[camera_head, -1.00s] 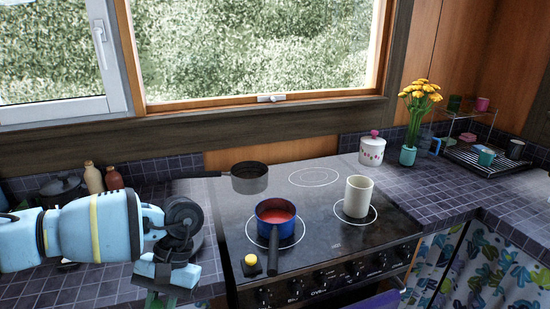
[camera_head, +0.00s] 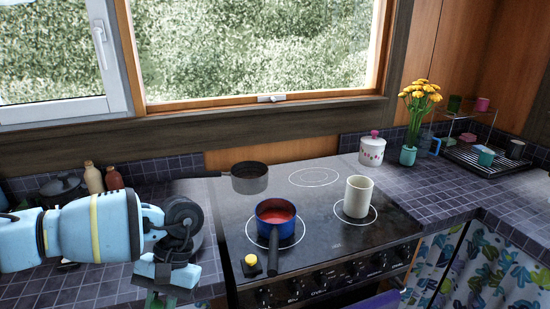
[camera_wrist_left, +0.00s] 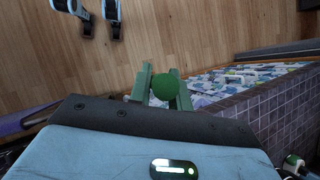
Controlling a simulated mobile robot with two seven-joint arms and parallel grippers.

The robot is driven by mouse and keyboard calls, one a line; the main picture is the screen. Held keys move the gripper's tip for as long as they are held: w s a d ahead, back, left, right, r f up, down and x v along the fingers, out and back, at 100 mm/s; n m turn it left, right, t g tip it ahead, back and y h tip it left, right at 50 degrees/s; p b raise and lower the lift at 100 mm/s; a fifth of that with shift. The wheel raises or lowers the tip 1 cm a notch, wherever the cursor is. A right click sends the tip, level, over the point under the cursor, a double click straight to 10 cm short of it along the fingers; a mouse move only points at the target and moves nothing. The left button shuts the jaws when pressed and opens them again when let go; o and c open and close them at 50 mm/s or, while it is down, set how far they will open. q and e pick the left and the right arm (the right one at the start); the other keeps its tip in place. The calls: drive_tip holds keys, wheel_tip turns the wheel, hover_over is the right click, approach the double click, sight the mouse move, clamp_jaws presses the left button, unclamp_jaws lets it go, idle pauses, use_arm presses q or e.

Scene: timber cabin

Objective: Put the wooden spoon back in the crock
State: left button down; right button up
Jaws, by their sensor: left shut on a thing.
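A plain cream cylindrical pot, likely the crock (camera_head: 358,198), stands upright on the right front ring of the black stove. No spoon shows sticking out of it. My left gripper (camera_head: 157,300) is low at the counter's front edge, left of the stove and well away from the crock, its fingers pointing down and partly cut off. In the left wrist view its green fingers (camera_wrist_left: 164,88) are shut on a round green thing (camera_wrist_left: 167,93), seen end-on over the wooden floor. I cannot tell whether this is the spoon. My right gripper is not in view.
A blue pan (camera_head: 278,222) with red contents stands on the front left ring, its handle toward me. A grey pan (camera_head: 249,178) is behind it. A yellow-topped timer-like object (camera_head: 252,264) sits at the stove's front left. A lidded white jar (camera_head: 372,151) stands behind the crock.

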use_arm(q)
drive_tip(key=s+f, duration=0.3)
drive_tip(key=f, duration=0.9)
drive_tip(key=shift+s+f, duration=0.15)
drive_tip(key=shift+d, duration=0.1)
